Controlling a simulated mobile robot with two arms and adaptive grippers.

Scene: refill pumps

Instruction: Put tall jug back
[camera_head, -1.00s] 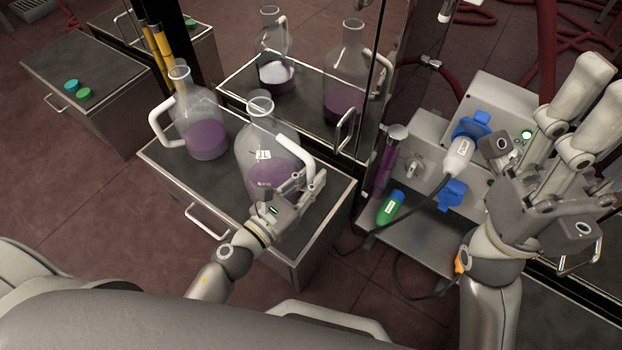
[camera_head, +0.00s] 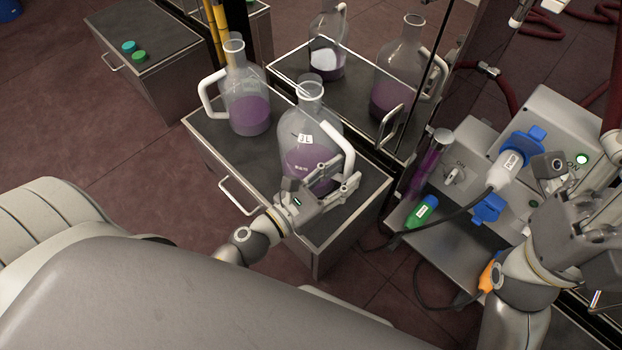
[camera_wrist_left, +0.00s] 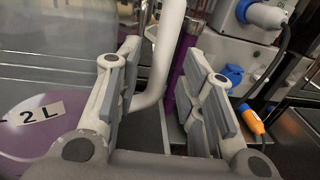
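A clear jug (camera_head: 309,125) with purple liquid, a white handle (camera_head: 347,150) and a 2L label stands upright on the front of a grey-topped cabinet (camera_head: 362,207). A second jug (camera_head: 246,100) with purple liquid stands behind it to the left. The pictures do not settle which is the tall one. My left gripper (camera_head: 342,175) is at the front jug's handle. In the left wrist view its fingers (camera_wrist_left: 160,95) are open, with the handle (camera_wrist_left: 163,60) between them and gaps visible. My right gripper (camera_head: 590,215) is at the right edge; its fingers are unclear.
A glossy panel behind the cabinet shows two more jug shapes, seemingly reflections. To the right stands a grey machine (camera_head: 470,150) with blue sockets, a plugged cable and a green connector (camera_head: 422,211).

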